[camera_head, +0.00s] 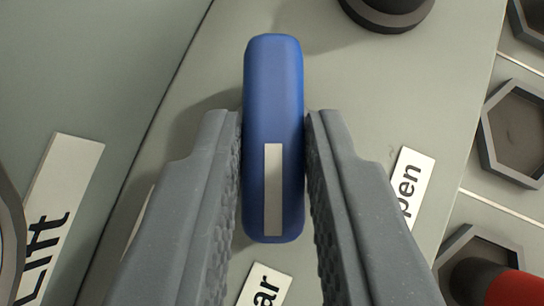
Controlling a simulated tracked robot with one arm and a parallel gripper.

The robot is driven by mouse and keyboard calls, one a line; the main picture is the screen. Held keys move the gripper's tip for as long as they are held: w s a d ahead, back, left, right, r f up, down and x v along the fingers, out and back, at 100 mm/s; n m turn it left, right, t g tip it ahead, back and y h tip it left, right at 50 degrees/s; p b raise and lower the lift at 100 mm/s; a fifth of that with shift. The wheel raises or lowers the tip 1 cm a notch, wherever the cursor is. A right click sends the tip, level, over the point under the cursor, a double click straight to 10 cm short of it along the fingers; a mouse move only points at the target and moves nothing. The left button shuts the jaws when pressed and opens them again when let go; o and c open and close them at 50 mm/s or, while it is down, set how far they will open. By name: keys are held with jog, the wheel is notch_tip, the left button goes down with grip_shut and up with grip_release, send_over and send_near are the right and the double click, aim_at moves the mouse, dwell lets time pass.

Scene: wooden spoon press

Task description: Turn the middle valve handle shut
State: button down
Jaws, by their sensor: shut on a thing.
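A blue valve handle (273,95) with a pale stripe on its face stands upright in the middle of the picture. It is a long rounded bar and points up and down in the view. My gripper (273,122) is shut on it, with one grey ribbed finger against each side. The fingers hold its lower part, and its upper end sticks out beyond the fingertips. The mount behind the handle is hidden. Whether this is the middle handle cannot be told from this view.
A grey-green panel (390,90) lies behind the handle. Labels ending in "pen" (410,185) and "ar" (264,288) are partly covered. A "Lift" label (62,200) is at left. A dark round knob (388,12) is at the top, hexagonal sockets (515,130) and a red part (512,288) at right.

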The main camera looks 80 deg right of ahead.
jog(key=shift+a, duration=0.1)
jog(key=shift+w+f, duration=0.1)
dwell(0.6)
jog(key=c, duration=1.3)
grip_release()
jog(key=p+v, duration=0.1)
jog(key=v, duration=1.2)
jog(key=shift+a, duration=0.3)
